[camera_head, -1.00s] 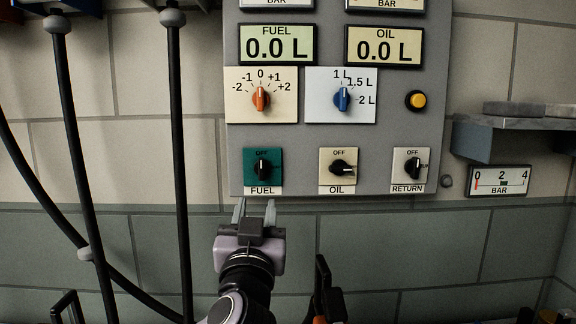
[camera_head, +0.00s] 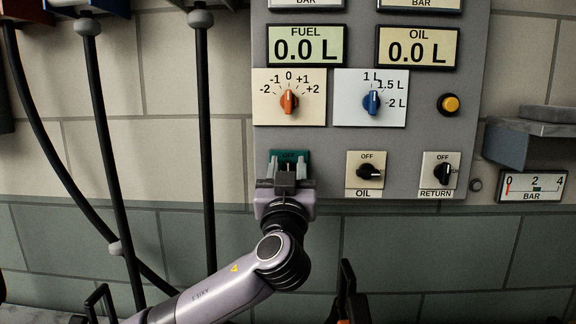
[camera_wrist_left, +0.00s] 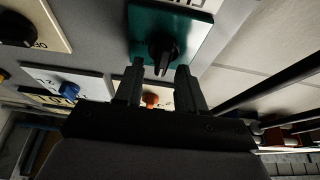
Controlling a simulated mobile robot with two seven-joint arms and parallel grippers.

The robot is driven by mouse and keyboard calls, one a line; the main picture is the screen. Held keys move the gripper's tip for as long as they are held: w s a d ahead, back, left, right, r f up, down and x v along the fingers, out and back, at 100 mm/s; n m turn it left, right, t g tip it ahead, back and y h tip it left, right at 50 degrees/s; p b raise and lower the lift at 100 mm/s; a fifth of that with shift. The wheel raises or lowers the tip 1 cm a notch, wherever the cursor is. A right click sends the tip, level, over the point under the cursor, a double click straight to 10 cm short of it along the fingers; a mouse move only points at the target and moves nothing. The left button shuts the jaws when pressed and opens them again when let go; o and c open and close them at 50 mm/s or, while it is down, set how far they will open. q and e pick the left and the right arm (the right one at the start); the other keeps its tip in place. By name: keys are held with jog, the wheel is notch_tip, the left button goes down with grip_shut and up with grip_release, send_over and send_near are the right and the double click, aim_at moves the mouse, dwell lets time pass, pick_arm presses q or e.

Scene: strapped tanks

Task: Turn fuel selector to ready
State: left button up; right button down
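The fuel selector is a black knob on a green plate (camera_head: 306,157) at the panel's lower left in the head view. My left gripper (camera_head: 287,166) is in front of it and hides most of the knob and its FUEL label. In the left wrist view the plate (camera_wrist_left: 200,35) appears upside down. The black knob (camera_wrist_left: 163,48) there lies ahead of and between the two parted fingertips (camera_wrist_left: 160,78), with its ridge running up-down in the picture. The fingers are open, with a gap on both sides of the knob; I see no clear contact. My right gripper is not in view.
The OIL selector (camera_head: 368,172) and RETURN selector (camera_head: 445,172) sit to the right. Above are an orange knob (camera_head: 289,101), a blue knob (camera_head: 372,101) and a yellow button (camera_head: 450,104). Black hoses (camera_head: 207,150) hang left. A grey shelf (camera_head: 530,135) juts out at right.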

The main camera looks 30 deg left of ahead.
pick_arm(q)
grip_shut()
